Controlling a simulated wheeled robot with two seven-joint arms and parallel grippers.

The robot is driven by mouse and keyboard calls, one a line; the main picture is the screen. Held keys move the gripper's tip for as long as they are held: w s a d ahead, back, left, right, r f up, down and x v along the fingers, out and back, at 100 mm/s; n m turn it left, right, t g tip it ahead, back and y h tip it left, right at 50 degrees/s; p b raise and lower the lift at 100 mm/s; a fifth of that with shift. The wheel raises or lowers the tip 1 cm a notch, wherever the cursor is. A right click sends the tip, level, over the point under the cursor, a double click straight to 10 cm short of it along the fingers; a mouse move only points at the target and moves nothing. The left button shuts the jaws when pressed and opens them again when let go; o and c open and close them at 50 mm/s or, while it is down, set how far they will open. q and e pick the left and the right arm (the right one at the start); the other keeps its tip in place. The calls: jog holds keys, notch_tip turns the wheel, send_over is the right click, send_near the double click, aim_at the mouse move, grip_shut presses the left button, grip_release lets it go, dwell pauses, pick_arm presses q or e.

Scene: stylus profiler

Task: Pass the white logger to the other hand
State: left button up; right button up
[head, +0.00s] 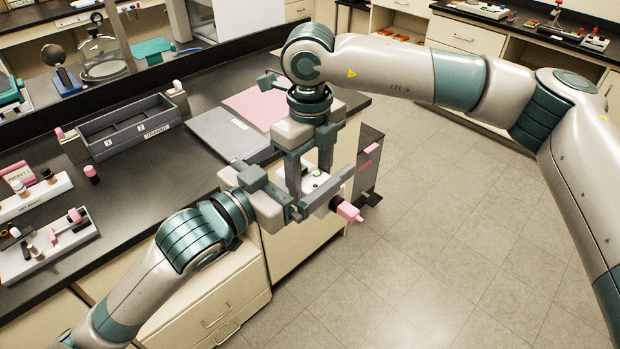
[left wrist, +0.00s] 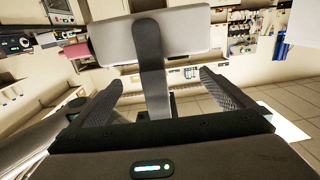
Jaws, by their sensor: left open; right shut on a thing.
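The white logger (head: 317,181) is a small pale box with a pink knob (head: 346,210) sticking out at its lower right. My right gripper (head: 309,188) reaches down from above, its fingers shut on the logger, clear of the bench. My left gripper (head: 333,172) comes in from the lower left and is open, with one finger passing in front of the logger. In the left wrist view my left fingers (left wrist: 160,88) are spread. The logger (left wrist: 190,35) lies ahead, crossed by a grey finger of my right gripper (left wrist: 152,65). The fingers hide part of the logger; left contact is unclear.
The dark bench (head: 190,185) holds a grey two-compartment tray (head: 128,135), a grey pad (head: 222,133), a pink sheet (head: 262,105) and white racks (head: 45,255) of small parts. Drawers are below.

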aim_at(309, 177)
pick_arm(q)
jog(key=shift+r, duration=3)
